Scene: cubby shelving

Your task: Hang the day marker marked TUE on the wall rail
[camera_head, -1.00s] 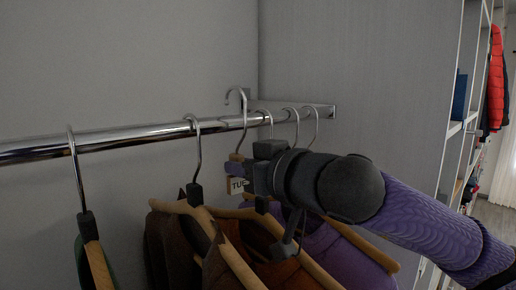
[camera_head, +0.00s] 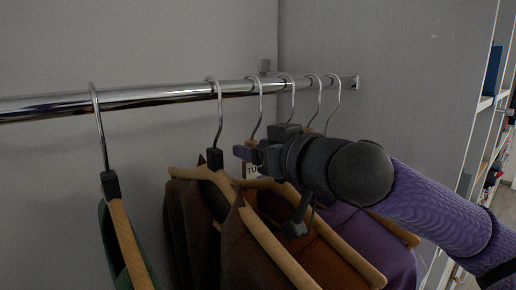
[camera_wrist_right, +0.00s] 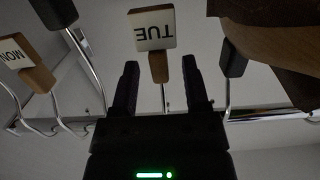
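The TUE day marker (camera_head: 251,171) is a white tag on a small wooden block with a metal hook. In the head view its hook goes up to the wall rail (camera_head: 170,95) and appears to rest over it. In the right wrist view the TUE tag (camera_wrist_right: 153,29) shows upside down, with its wooden neck between my right fingers. My right gripper (camera_head: 246,154) is at the marker's block and partly hides it. In the wrist view the right gripper (camera_wrist_right: 160,62) is open, with gaps visible beside the neck. My left gripper is not in view.
Clothes hangers with a brown garment (camera_head: 190,225) and a purple garment (camera_head: 370,240) hang close around my right gripper. The rail meets a grey side panel (camera_head: 390,90). Open shelving (camera_head: 495,100) stands at the far right.

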